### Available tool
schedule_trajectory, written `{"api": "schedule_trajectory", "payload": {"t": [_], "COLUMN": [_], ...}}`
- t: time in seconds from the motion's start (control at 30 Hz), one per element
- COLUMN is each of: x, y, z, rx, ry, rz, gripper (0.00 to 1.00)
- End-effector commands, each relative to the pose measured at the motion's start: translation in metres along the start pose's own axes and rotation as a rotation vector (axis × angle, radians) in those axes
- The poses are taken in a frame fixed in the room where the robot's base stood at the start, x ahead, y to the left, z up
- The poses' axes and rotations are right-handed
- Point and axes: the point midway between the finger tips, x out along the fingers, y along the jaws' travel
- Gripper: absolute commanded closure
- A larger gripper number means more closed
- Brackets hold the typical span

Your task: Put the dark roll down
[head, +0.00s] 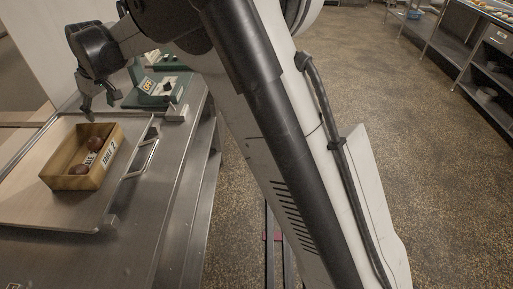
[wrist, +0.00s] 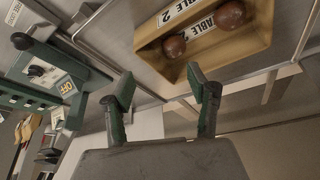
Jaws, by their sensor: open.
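Two dark rolls lie in a tan box labelled "TABLE 2" (head: 68,183). In the head view one roll (head: 95,143) is at the back and the other (head: 82,168) nearer the front. The wrist view shows both, one roll (wrist: 174,47) beside the label and one roll (wrist: 231,15) at the picture's top edge. My gripper (head: 99,106) is just beyond the box's back edge and above the tray. In the wrist view its two green-padded fingers (wrist: 166,92) are spread apart with nothing between them. The box interior is partly hidden by its walls in the head view.
The box stands on a pale tray (head: 40,215) with a metal handle (head: 142,158), on a steel counter (head: 130,245). Green devices (head: 155,92), one marked "OFF", stand behind the tray. The counter in front of the tray is clear.

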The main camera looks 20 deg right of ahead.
Motion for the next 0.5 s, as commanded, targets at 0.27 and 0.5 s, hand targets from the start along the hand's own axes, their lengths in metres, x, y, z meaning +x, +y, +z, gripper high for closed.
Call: {"api": "schedule_trajectory", "payload": {"t": [0.27,0.5], "x": [-0.096,-0.162], "y": [0.042,0.061], "z": [0.072,0.145], "rx": [0.131,0.239], "ry": [0.032,0.062], "rz": [0.068,0.125], "gripper": [0.47,0.47]}}
